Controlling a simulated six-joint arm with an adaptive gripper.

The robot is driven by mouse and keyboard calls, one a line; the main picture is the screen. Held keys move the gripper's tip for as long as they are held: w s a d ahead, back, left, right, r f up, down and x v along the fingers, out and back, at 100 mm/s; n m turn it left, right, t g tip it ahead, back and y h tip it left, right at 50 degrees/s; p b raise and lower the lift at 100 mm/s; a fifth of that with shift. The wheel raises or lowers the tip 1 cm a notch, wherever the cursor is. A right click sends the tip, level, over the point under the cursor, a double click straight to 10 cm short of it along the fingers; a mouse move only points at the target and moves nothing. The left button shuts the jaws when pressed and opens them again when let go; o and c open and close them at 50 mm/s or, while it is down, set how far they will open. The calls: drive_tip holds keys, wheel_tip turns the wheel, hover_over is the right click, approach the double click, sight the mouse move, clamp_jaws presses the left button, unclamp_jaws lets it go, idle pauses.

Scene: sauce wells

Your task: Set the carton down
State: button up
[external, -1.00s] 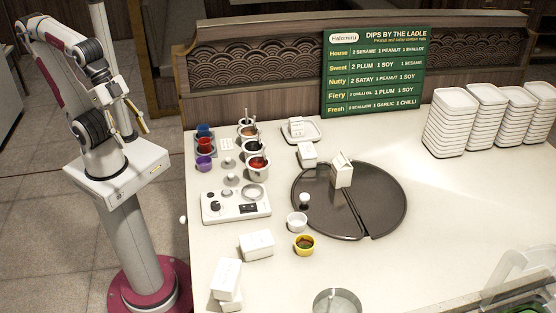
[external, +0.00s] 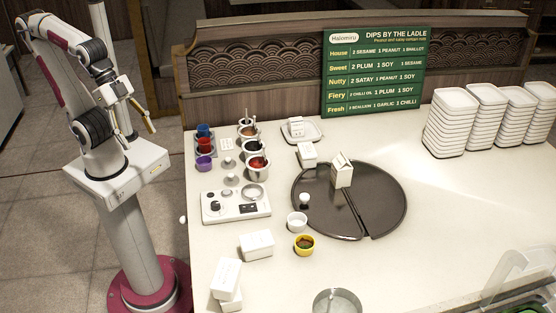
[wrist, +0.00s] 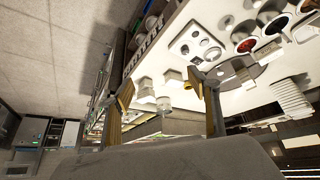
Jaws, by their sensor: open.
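The white gable-topped carton (external: 342,174) stands upright on the dark round tray (external: 385,205), close to the tray's central split, in the external view. My gripper (external: 141,130) is far to the left of it, beyond the counter's left edge and clear of everything. In the wrist view the two fingers of my gripper (wrist: 160,88) are spread apart with nothing held between them. I cannot tell the carton for certain among the small white shapes in the wrist view.
White boxes (external: 257,244) lie along the counter's left side. A control unit (external: 236,205), sauce pots (external: 258,167), a white cup (external: 297,222) and a yellow sauce bowl (external: 304,245) stand left of the tray. Stacked white dishes (external: 450,125) fill the back right. The counter right of the tray is clear.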

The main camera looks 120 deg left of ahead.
drive_tip(key=w+a+r+n+t, duration=0.1)
drive_tip(key=w+a, duration=0.1)
drive_tip(key=w, duration=0.7)
drive_tip(key=w+a+r+n+t, duration=0.1)
drive_tip(key=w+a+t, duration=0.1)
drive_tip(key=w, duration=0.7)
drive_tip(key=w+a+f+n+t+y, duration=0.1)
drive_tip(key=w+a, duration=0.4)
drive_tip(key=w, duration=0.3)
drive_tip(key=w+a+f+n+y, duration=0.1)
drive_tip(key=w+a+f+y, duration=0.1)
drive_tip(key=w+a, duration=0.4)
drive_tip(key=n+y, duration=0.5)
drive_tip(key=y, duration=0.3)
approach(339, 161)
drive_tip(key=x, duration=0.4)
drive_tip(key=shift+s+f, duration=0.15)
drive_tip(key=shift+s, duration=0.05)
drive_tip(key=shift+x, duration=1.25)
drive_tip(key=shift+w, duration=0.15)
drive_tip(key=shift+x, duration=2.5)
